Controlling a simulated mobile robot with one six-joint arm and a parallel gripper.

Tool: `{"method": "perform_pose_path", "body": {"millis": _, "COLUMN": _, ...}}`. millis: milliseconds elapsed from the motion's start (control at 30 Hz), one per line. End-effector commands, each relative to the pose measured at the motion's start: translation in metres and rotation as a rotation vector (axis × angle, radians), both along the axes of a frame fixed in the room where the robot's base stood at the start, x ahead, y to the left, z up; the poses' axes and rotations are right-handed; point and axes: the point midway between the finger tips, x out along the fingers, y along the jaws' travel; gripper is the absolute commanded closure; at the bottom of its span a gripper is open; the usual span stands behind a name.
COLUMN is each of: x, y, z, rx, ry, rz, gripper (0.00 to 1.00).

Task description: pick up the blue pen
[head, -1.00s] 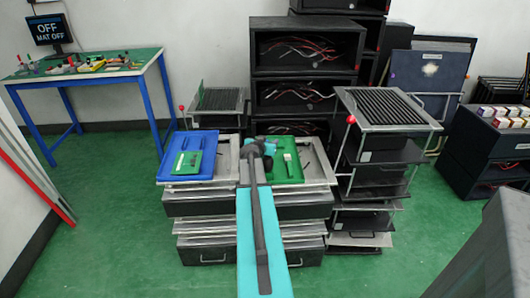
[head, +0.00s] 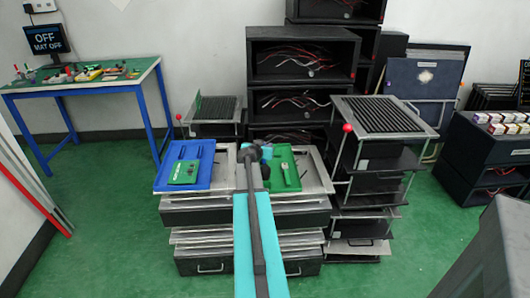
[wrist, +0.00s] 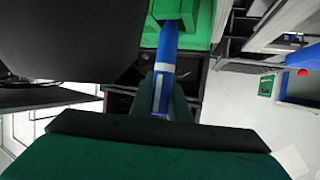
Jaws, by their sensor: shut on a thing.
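The blue pen (wrist: 168,45) shows in the wrist view as a blue shaft with a pale band. It runs down between the two dark fingers of my gripper (wrist: 163,98), which is shut on it. The pen's upper end is near a green surface (wrist: 200,20); I cannot tell whether they touch. In the head view my gripper (head: 254,152) is over the drawer stack, between a blue tray (head: 207,165) and a green tray (head: 279,181). The pen cannot be made out there, behind my arm.
A green circuit board (head: 184,172) lies in the blue tray. A ribbed-top rack (head: 383,117) with a red-knobbed lever (head: 347,128) stands close on the right. Black shelves (head: 303,65) with wires stand behind. Green floor is free at the left.

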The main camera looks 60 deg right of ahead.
Motion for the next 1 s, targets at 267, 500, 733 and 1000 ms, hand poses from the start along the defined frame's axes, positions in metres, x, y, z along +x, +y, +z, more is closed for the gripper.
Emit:
{"method": "perform_pose_path", "body": {"millis": 267, "x": 0.0, "y": 0.0, "z": 0.04, "rx": -0.002, "ry": -0.002, "rz": -0.001, "gripper": 1.0}}
{"method": "perform_pose_path", "body": {"millis": 500, "x": 0.0, "y": 0.0, "z": 0.067, "rx": -0.001, "ry": -0.002, "rz": -0.001, "gripper": 1.0}}
{"method": "perform_pose_path", "body": {"millis": 733, "x": 0.0, "y": 0.0, "z": 0.075, "rx": 0.001, "ry": 0.0, "rz": 0.0, "gripper": 1.0}}
{"method": "perform_pose_path", "body": {"millis": 1000, "x": 0.0, "y": 0.0, "z": 0.076, "rx": 0.001, "ry": 0.0, "rz": 0.0, "gripper": 1.0}}
